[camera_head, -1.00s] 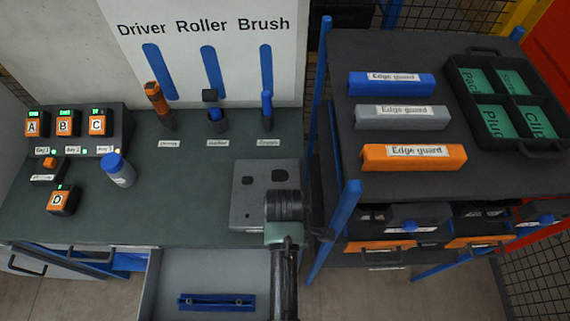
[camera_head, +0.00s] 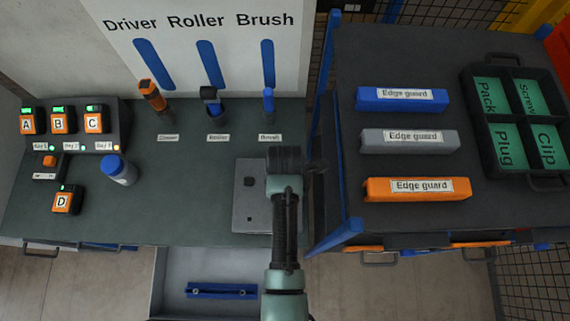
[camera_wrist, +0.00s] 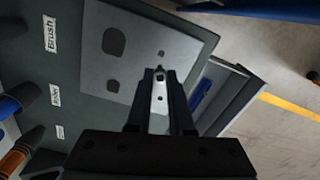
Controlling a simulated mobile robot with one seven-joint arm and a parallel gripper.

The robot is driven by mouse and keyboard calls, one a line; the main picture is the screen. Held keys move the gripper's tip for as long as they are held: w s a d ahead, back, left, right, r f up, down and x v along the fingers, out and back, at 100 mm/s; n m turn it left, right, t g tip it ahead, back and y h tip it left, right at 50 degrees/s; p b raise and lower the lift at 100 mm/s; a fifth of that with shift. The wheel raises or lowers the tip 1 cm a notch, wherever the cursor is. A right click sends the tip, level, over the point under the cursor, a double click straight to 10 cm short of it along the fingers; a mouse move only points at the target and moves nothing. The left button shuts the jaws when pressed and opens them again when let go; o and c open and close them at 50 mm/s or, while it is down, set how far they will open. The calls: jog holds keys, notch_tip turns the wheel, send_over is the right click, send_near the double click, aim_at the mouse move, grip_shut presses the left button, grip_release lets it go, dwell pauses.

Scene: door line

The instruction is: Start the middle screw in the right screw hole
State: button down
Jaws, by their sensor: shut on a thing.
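My gripper (camera_wrist: 160,74) is shut, with a small pale piece (camera_wrist: 160,92), apparently the middle screw, between its fingers; its tip is hard to make out. In the head view the wrist and arm hide the fingers. The grey plate (camera_head: 247,218) lies on the bench below the gripper and also shows in the wrist view (camera_wrist: 92,70). It has larger cut-outs and a small dark hole (camera_wrist: 161,53) just beyond the fingertips. I cannot tell contact or which hole this is. The blue screw holder (camera_head: 220,291) shows a screw near each end and a bare middle.
The holder lies in an open drawer (camera_head: 176,265) under the bench front. A blue-capped bottle (camera_head: 120,172) and box D (camera_head: 67,201) stand left. Driver, roller and brush stand behind. A blue-posted rack (camera_head: 420,225) with edge guards is close right of my arm.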

jog(key=shift+s+f+b, duration=0.2)
jog(key=shift+f+b, duration=0.45)
jog(key=shift+f, duration=0.1)
notch_tip(320, 180, down, 4)
jog(key=b, duration=0.4)
jog(key=shift+w, duration=0.1)
jog(key=shift+f, duration=0.65)
dwell(1.5)
dwell(0.3)
jog(key=c, duration=0.7)
grip_release()
notch_tip(320, 180, up, 13)
jog(key=shift+r+b, duration=0.1)
jog(key=shift+b, duration=0.7)
